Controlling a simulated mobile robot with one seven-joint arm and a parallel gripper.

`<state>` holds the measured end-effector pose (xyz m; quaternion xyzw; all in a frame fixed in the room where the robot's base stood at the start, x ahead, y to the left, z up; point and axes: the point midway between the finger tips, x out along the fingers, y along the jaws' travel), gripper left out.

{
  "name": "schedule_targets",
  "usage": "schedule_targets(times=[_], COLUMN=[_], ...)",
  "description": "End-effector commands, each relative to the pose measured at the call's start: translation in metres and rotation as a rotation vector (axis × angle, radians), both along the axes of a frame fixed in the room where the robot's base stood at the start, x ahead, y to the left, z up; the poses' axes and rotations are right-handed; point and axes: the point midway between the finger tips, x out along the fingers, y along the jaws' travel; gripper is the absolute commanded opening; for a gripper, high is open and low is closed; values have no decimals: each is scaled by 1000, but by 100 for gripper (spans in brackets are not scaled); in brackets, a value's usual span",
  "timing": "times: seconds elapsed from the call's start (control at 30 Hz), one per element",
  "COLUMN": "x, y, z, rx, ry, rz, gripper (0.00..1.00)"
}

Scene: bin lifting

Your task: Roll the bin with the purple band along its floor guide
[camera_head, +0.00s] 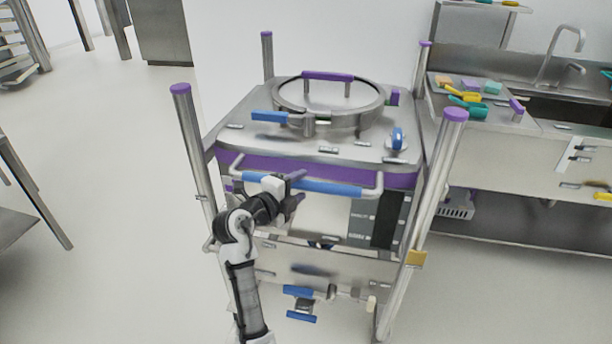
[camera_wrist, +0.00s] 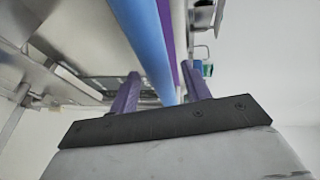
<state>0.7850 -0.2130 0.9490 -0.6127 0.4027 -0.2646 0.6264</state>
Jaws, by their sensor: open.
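The bin (camera_head: 345,148) is a steel box with a purple band (camera_head: 390,176) around its upper edge and a round lid (camera_head: 330,88) on top. It stands between steel posts with purple caps. A blue push bar (camera_head: 335,187) runs across its front below the band. My gripper (camera_head: 296,187) is open at the left-middle of this bar. In the wrist view the blue bar (camera_wrist: 150,40) passes between my two purple fingers (camera_wrist: 160,93), which look apart from it. How deep the bar sits between them is hard to tell. The floor guide cannot be made out.
A steel sink counter (camera_head: 545,145) with coloured scoops and sponges stands to the right. A metal table (camera_head: 25,220) is at the left edge. A post (camera_head: 200,160) stands left of my arm. White floor is clear between them.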

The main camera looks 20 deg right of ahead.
Motion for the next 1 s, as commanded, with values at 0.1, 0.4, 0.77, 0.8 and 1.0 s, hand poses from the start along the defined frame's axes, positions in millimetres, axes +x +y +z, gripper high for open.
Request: schedule_targets(times=[0.1,0.4,0.77,0.8,1.0], x=[10,20,20,20,20], y=[-17,-31,-30,-30,-30], z=[-1,-7,-7,-7,-7], rx=[1,1,1,1,0], ry=[2,-1,-1,-1,0], rz=[-2,1,2,2,2], gripper=[48,48,28,23,0])
